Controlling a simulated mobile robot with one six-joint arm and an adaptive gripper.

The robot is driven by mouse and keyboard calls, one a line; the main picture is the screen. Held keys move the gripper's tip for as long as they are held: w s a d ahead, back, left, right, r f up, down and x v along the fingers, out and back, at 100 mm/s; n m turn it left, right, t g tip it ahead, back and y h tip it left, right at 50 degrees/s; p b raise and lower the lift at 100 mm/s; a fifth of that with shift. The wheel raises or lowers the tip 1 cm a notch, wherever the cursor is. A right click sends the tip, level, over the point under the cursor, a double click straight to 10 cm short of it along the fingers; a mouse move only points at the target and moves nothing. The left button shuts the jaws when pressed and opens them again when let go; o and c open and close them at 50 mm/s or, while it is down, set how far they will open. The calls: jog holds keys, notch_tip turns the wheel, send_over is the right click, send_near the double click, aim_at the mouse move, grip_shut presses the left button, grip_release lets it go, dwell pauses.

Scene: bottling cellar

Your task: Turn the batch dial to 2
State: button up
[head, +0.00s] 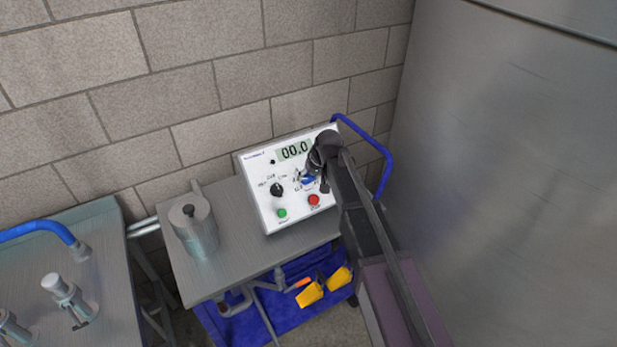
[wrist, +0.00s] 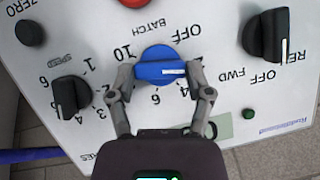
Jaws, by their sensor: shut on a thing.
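The batch dial (wrist: 160,68) is a round blue knob with a raised grip bar on a white control panel (head: 262,207). In the wrist view, the panel lettering is upside down. The dial's white mark lies on the right part of the bar and points right, towards my right fingertip. OFF is above right of it, 10 at the left, 4 and 6 below. The numeral at the right is partly hidden by my finger. My gripper (wrist: 160,74) is shut on the bar, one finger at each end. In the head view, my arm partly covers the blue dial (head: 309,180).
A black speed dial (wrist: 70,96) and a black FWD/REV dial (wrist: 266,34) flank it. A red button (head: 314,199) and a green button (head: 282,213) are close by. The display (head: 294,151) reads 00.0. A metal wall is at the right.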

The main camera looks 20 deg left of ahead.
jog(key=o, duration=1.1)
jog(key=shift+o, duration=0.2)
